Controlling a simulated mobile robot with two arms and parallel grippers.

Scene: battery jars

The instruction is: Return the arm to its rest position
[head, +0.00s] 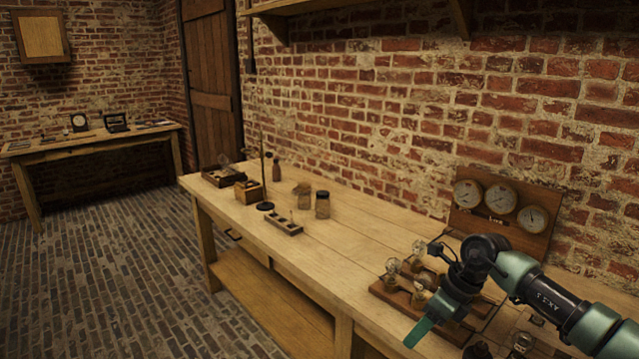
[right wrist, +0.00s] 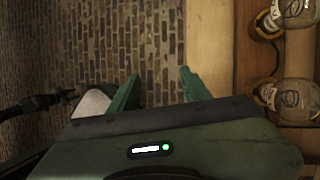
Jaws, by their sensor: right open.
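My right arm reaches in from the right in the head view. Its right gripper (head: 424,328) hangs near the front edge of the wooden bench (head: 372,235), beside a wooden board (head: 392,295) with glass bulbs. In the right wrist view the two green fingers of the right gripper (right wrist: 158,88) stand apart with nothing between them. Brick floor and the bench's edge show below them. A glass jar with a dark lid (head: 322,207) and another jar (head: 302,196) stand further back on the bench. My left gripper does not show.
A gauge panel (head: 500,208) stands against the brick wall, behind my right arm. A small wooden rack (head: 285,225), a wooden box (head: 249,192) and a dark tray (head: 222,176) are at the bench's far end. The middle of the bench is clear.

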